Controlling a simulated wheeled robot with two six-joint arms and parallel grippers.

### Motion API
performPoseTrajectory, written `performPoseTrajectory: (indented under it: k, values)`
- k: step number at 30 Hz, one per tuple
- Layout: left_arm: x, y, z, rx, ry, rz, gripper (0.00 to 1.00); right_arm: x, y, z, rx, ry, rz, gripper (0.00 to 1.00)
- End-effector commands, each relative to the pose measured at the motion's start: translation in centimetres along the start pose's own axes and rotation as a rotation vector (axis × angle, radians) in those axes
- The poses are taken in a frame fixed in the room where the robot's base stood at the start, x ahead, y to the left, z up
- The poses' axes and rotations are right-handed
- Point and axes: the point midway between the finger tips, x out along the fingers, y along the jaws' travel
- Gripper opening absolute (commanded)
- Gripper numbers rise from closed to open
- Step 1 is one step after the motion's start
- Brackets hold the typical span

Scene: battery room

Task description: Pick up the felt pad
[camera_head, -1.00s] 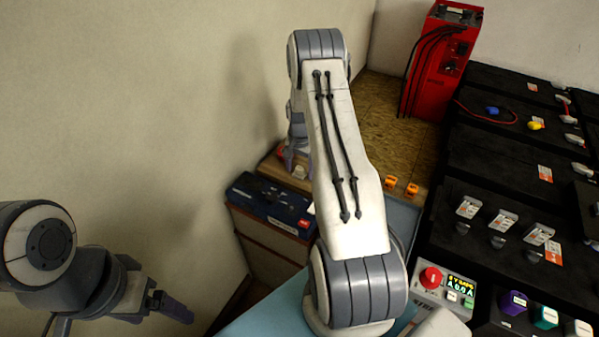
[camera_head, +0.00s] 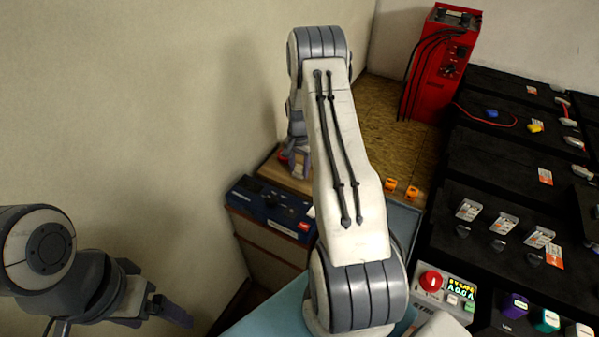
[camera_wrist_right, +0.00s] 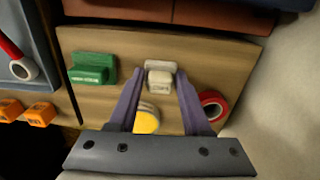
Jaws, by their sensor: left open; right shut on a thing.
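The felt pad (camera_wrist_right: 160,78) is a small pale grey-beige block in the right wrist view. It sits between the tips of my right gripper (camera_wrist_right: 160,82), which is shut on it, over a wooden board (camera_wrist_right: 195,58). I cannot tell whether the pad is clear of the board. In the head view my right gripper (camera_head: 299,163) is small and partly hidden behind my own arm, and the pad cannot be made out there. My left gripper (camera_head: 172,312) is open and empty at the lower left, far from the pad.
On the board are a green block (camera_wrist_right: 92,68), a yellow round thing (camera_wrist_right: 147,119) and a red ring (camera_wrist_right: 213,105). Orange blocks (camera_head: 402,187) lie nearby. A dark blue box (camera_head: 270,207) stands in front. A red charger (camera_head: 438,65) and black battery racks are at right.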

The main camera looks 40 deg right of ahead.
Motion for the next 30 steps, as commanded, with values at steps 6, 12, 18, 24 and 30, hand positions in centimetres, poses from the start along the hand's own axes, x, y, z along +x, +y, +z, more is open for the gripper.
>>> performPoseTrajectory:
  k: [6,12,18,24,30]
  values:
    - [0.4,0.0,0.0,0.000,0.000,0.000,0.85,-3.6,2.4,-0.3,0.006,0.002,-0.001,0.00]
    - [0.8,-0.1,0.0,0.000,0.000,0.000,0.85,-6.3,6.9,-0.8,0.006,0.002,-0.001,0.00]
    - [0.9,-0.1,0.1,0.000,0.000,0.000,0.85,-8.2,10.2,-1.1,0.003,0.001,0.000,0.00]
    - [1.0,-0.1,0.1,0.000,0.000,0.000,0.85,-9.0,11.5,-1.3,0.001,0.000,0.000,0.00]
    - [1.0,-0.1,0.1,0.000,0.000,0.000,0.85,-9.1,11.7,-1.2,0.000,0.000,0.000,0.00]
